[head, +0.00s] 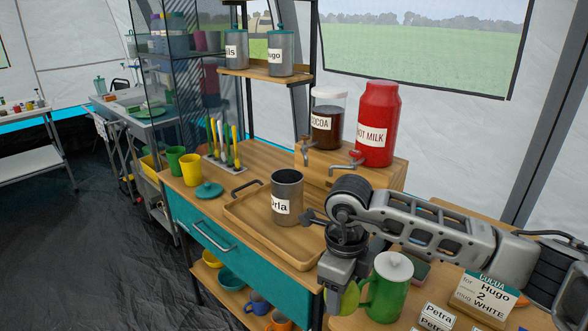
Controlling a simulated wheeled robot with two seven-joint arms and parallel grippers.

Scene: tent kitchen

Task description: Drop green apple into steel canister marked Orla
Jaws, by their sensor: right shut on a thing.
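The steel canister (287,205) with a label reading "rla", its first letter hard to see, stands upright and open on a wooden tray (237,218) on the counter. A teal lid (209,190) lies on the counter to its left. My right gripper (343,293) is shut on the green apple (345,300), to the right of and nearer than the canister. The apple is partly hidden by the fingers. My left gripper is not in view.
A green lidded jug (389,286) stands just right of the apple, with an order card (483,295) beyond it. A red hot milk dispenser (378,125) and a cocoa dispenser (327,119) stand behind the canister. Two labelled canisters sit on the upper shelf (266,75).

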